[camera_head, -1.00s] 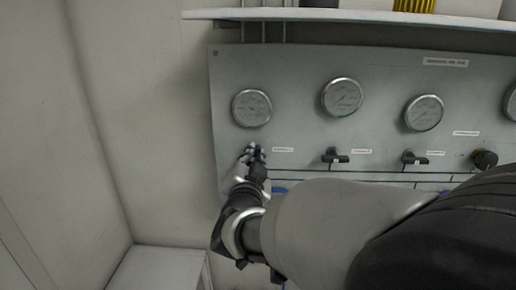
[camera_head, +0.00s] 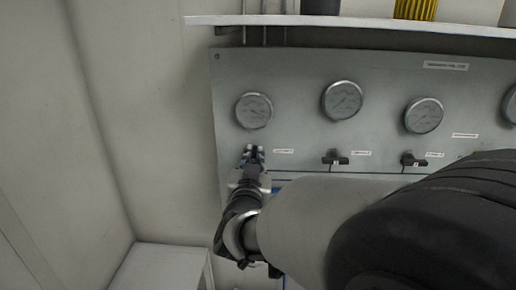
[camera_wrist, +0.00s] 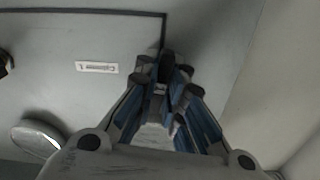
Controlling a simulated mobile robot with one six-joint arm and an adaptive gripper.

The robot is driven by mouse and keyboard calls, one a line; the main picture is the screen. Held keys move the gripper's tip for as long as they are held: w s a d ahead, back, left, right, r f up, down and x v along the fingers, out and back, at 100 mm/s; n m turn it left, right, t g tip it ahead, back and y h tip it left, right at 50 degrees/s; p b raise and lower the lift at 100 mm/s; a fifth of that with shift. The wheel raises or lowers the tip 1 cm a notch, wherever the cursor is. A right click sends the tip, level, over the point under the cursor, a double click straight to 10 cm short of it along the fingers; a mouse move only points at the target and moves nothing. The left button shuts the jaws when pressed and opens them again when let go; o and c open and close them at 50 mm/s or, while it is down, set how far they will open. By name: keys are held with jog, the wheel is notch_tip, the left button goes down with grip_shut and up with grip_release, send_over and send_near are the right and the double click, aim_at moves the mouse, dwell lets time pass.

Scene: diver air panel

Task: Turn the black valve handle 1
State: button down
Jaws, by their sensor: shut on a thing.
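The leftmost black valve handle (camera_wrist: 167,62) is on the grey panel, below the leftmost gauge. My gripper (camera_head: 253,154) is at this valve and hides most of it in the head view. In the wrist view my gripper (camera_wrist: 166,80) has its blue-sided fingers closed around the dark handle, with only a small part of it showing between the tips. The handle's exact angle is hard to tell. A small white label (camera_head: 283,151) is just right of the valve.
Two more black handles, one in the middle (camera_head: 335,158) and one farther right (camera_head: 412,160), are on the panel (camera_head: 300,75). Gauges, including the leftmost (camera_head: 254,110), are above. A shelf (camera_head: 350,22) juts out over the panel. A wall is at left, a white box (camera_head: 165,265) below.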

jog(key=shift+r, duration=0.1)
jog(key=c, duration=1.7)
grip_release()
jog(key=shift+s, duration=0.1)
jog(key=s, duration=1.1)
jog(key=shift+s+a, duration=0.2)
jog(key=shift+s, duration=0.2)
jog(key=shift+w, duration=0.1)
